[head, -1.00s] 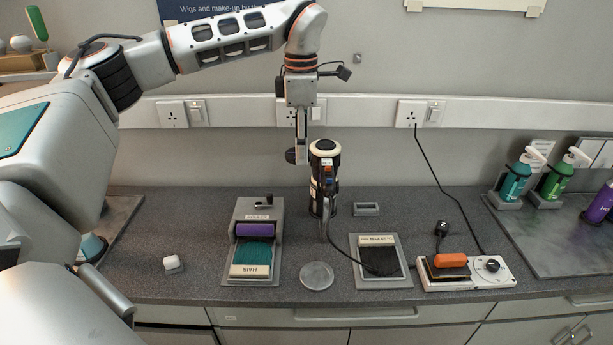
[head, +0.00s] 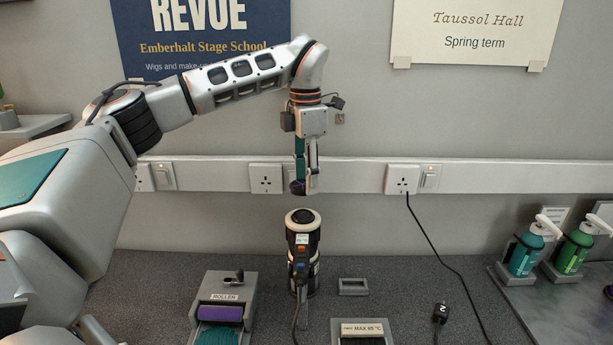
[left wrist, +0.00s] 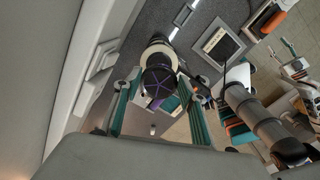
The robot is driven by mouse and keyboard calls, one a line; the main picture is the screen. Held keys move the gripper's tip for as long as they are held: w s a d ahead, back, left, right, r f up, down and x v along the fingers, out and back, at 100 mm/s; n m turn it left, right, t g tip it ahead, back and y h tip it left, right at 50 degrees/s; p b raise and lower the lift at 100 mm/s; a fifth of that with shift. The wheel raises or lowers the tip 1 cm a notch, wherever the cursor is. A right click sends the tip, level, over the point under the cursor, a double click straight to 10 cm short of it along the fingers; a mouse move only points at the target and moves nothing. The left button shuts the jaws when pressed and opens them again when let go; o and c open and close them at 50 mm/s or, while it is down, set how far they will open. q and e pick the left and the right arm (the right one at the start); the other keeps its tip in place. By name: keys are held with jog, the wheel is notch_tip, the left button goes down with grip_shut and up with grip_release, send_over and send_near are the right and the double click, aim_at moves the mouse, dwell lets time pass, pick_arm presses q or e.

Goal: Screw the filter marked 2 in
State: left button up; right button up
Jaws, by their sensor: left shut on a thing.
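My left gripper (head: 300,187) is shut on a small round dark disc with purple (head: 297,188), likely the filter; I cannot read a number on it. In the left wrist view the disc (left wrist: 159,84), dark with purple spokes, sits between the gripper's two teal fingers (left wrist: 160,92). A black dryer body (head: 303,250) stands upright on the counter with a pale ring around its dark top. The disc hangs above that top, apart from it in the head view. In the left wrist view the disc partly covers the pale ring (left wrist: 158,54). My right gripper (left wrist: 282,55) seems small at the right, unclear.
A roller stand (head: 226,285) is left of the dryer, a pad marked MAX 85 °C (head: 362,329) to its right. A small grey frame (head: 352,286) lies beside the dryer. A black cable (head: 440,245) hangs from a socket. Bottles stand at far right.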

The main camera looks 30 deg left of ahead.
aim_at(306, 214)
pick_arm(q)
jog(key=shift+w+f, duration=0.1)
jog(key=shift+f, duration=0.1)
notch_tip(306, 214, down, 2)
jog(key=shift+b, duration=0.4)
jog(key=shift+f+b, duration=0.35)
jog(key=shift+f, duration=1.4)
pick_arm(e)
jog(key=shift+w+a+r+t+y, duration=0.3)
jog(key=shift+w+a+r, duration=0.05)
jog(key=shift+w+a, duration=0.35)
pick_arm(q)
jog(key=shift+f, duration=0.1)
pick_arm(e)
jog(key=shift+d+f, duration=0.1)
jog(key=shift+d, duration=0.05)
pick_arm(q)
jog(key=shift+f, duration=0.85)
pick_arm(e)
jog(key=shift+s, duration=0.1)
pick_arm(q)
jog(key=shift+p, duration=0.55)
pick_arm(e)
jog(key=shift+r, duration=0.6)
